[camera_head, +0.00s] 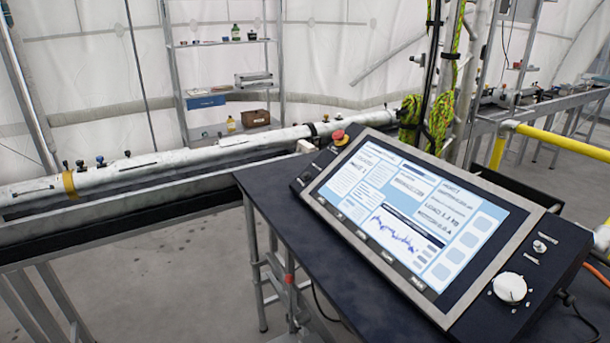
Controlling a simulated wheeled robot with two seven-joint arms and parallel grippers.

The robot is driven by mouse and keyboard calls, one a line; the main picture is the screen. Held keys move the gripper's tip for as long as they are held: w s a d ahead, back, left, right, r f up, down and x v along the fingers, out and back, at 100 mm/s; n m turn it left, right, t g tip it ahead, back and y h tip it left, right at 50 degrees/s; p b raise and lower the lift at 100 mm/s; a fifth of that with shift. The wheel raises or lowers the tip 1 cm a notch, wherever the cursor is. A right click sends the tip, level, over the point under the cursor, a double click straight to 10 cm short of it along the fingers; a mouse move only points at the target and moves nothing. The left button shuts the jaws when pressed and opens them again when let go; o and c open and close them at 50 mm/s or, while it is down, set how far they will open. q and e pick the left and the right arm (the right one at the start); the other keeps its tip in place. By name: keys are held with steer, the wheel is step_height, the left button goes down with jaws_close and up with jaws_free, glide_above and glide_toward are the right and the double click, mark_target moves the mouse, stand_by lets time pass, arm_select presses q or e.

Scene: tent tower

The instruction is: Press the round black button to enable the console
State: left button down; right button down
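The console (463,296) is a dark slanted panel with a lit screen (420,215), standing on a dark table at the centre right. A small round black button (306,178) appears on its left side strip, though its detail is too small to be sure. A red mushroom button (338,136) sits at the console's upper left corner. A large silver-white knob (509,288) and a smaller silver switch (539,246) are on its right side. Neither of my grippers is in view.
The dark table top (275,192) has bare room left of the console. A long pale tube (150,165) lies on a rail behind it. A yellow railing (560,140) stands at the right. A metal shelf (225,92) with small items is at the back.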

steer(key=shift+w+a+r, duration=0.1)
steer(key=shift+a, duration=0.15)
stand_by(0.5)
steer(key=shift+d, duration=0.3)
